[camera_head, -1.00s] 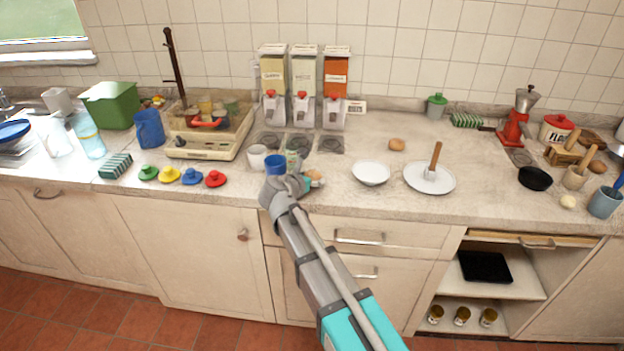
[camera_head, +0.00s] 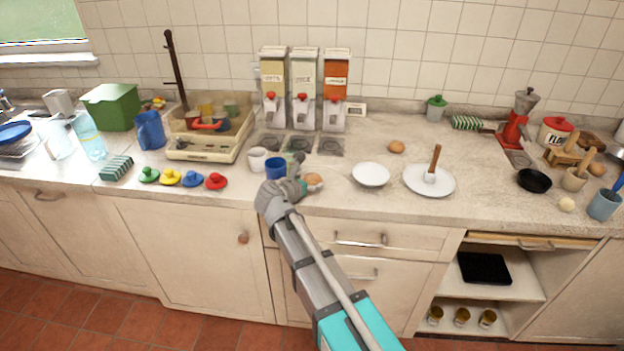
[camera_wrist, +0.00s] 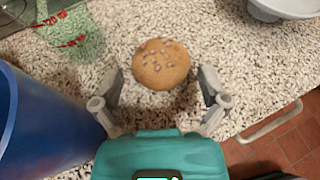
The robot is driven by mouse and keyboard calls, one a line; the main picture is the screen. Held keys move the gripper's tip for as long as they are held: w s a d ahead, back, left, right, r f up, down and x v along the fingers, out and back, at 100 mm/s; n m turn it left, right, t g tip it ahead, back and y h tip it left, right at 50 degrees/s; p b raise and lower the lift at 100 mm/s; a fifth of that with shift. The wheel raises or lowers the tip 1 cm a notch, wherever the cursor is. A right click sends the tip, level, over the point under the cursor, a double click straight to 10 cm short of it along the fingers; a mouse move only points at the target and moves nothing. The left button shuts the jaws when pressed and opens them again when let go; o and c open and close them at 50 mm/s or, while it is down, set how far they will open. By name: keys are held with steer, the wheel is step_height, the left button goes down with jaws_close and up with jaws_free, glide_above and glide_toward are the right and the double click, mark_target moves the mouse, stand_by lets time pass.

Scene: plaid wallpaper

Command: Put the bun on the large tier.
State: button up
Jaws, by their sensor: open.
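A round brown bun (camera_head: 313,180) with pale specks on top lies on the counter beside my gripper (camera_head: 300,186). In the wrist view the bun (camera_wrist: 160,64) sits between and slightly beyond the tips of my open gripper (camera_wrist: 159,84), with visible gaps on both sides. A second brown bun (camera_head: 396,146) lies farther back on the counter. A wide white plate (camera_head: 446,187) with an upright wooden-handled piece at its middle stands to the right; it looks like the large tier. A smaller white dish (camera_head: 371,174) stands between it and the near bun.
A blue cup (camera_head: 275,167) stands close to my gripper's left; it fills the wrist view's left edge (camera_wrist: 40,125). A clear measuring cup (camera_wrist: 72,35) is just behind. Dispensers (camera_head: 303,90) stand at the back. The counter's front edge is near.

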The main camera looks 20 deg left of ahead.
steer(key=p+v, duration=0.3)
steer(key=v, duration=0.7)
stand_by(0.3)
steer(key=shift+o, duration=0.4)
steer(key=m+g+p, duration=0.5)
steer(key=m+p, duration=0.3)
steer(key=p, duration=0.1)
glide_toward(311, 179)
steer(key=shift+w+d+f, duration=0.55)
steer(key=shift+w+d, duration=0.15)
steer(key=shift+d, duration=0.1)
steer(key=w+r+m+g+y+p, duration=0.2)
steer(key=w+r+m+g+p, duration=0.3)
steer(key=m+p, duration=0.5)
steer(key=r+g+p, duration=0.2)
steer(key=shift+d+g, duration=0.15)
steer(key=shift+g, duration=0.15)
steer(key=shift+w+f, duration=0.1)
steer(key=shift+f, duration=0.05)
